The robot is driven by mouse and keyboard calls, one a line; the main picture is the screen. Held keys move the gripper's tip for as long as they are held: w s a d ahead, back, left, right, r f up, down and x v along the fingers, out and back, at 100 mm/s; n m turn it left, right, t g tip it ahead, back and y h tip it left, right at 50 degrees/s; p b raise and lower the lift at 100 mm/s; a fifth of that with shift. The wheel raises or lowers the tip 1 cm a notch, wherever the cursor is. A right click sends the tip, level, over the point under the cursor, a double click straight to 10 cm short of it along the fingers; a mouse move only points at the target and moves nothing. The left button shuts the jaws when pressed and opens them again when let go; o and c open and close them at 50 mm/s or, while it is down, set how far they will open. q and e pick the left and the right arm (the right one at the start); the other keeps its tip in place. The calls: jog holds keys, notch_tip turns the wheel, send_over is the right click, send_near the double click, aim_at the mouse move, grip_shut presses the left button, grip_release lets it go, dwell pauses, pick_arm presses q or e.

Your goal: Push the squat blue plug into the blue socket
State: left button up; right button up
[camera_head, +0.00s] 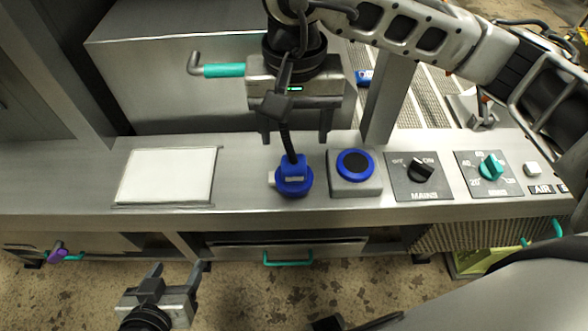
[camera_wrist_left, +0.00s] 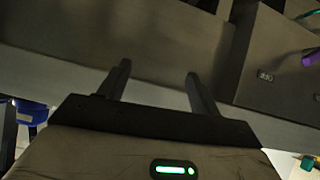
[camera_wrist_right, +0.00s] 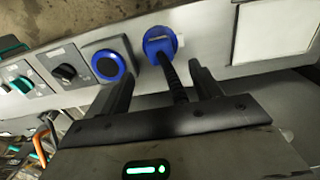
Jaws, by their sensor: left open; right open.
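The squat blue plug (camera_head: 293,177) stands on the steel counter, its dark cable rising from its top. The blue socket (camera_head: 355,166), a blue ring with a dark centre on a grey block, is just right of the plug and apart from it. My right gripper (camera_head: 297,138) is open above and behind the plug, with the cable passing between its fingers. In the right wrist view the plug (camera_wrist_right: 161,42) lies beyond the open fingers and the socket (camera_wrist_right: 108,65) is left of it. My left gripper (camera_head: 177,272) is open and empty in front of the counter, low down.
Right of the socket are the MAINS switch panel (camera_head: 419,177) and a teal knob panel (camera_head: 490,175). A white plate (camera_head: 167,176) lies on the counter's left. A teal-handled lever (camera_head: 222,70) is behind. A drawer with a teal handle (camera_head: 288,261) is below the counter.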

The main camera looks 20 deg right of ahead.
aim_at(294, 161)
jog(key=shift+f, duration=1.7)
jog(key=shift+s+f+p, duration=0.1)
jog(key=shift+f+p, duration=0.55)
jog(key=shift+f, duration=1.95)
jog(key=c, duration=1)
